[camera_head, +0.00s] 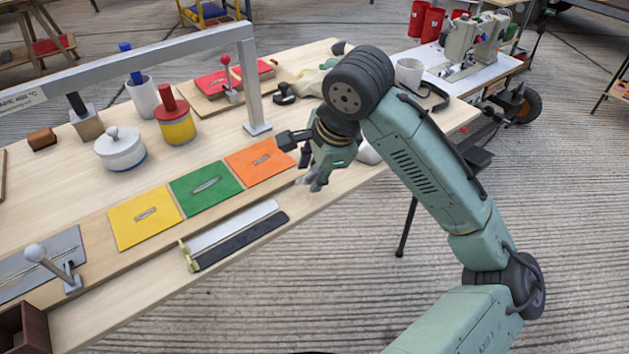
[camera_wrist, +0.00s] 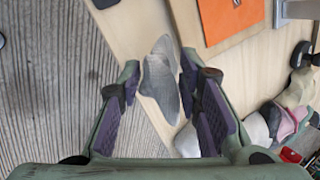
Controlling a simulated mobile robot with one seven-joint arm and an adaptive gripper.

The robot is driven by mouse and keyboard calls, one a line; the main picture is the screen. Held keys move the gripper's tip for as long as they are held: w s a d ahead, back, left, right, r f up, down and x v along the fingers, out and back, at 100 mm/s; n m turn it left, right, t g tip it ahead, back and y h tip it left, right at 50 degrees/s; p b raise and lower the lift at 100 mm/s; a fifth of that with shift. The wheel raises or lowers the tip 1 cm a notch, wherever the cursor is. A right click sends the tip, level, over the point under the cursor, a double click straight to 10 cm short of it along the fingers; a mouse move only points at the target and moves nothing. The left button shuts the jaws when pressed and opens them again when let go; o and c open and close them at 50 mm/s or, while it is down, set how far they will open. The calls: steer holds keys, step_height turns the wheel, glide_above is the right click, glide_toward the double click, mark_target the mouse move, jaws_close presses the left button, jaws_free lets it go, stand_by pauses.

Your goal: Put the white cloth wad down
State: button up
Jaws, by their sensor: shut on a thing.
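My gripper (camera_head: 312,177) is low over the front edge of the workbench (camera_head: 337,185), just right of the orange panel (camera_head: 260,160). In the wrist view, a crumpled grey-white cloth wad (camera_wrist: 160,78) lies between the fingertips of my gripper (camera_wrist: 160,66), and the jaws are shut on it. The wad's point reaches down between the fingers, over the pale wood. In the head view the fingers hide most of it. I cannot tell whether it touches the bench top.
Another white lump (camera_wrist: 188,141) lies close behind the right finger, partly hidden. Several crumpled cloths (camera_wrist: 283,120) lie to the right. A metal post (camera_head: 252,85) of the overhead frame stands left of my gripper. The concrete floor drops away beyond the bench's front edge.

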steer(key=shift+f, duration=1.75)
steer(key=shift+f, duration=0.15)
steer(key=o, duration=1.1)
steer(key=shift+c, duration=0.2)
steer(key=v, duration=1.2)
steer(key=shift+r+p, duration=0.25)
steer(key=shift+p, duration=0.05)
steer(key=shift+f, duration=0.1)
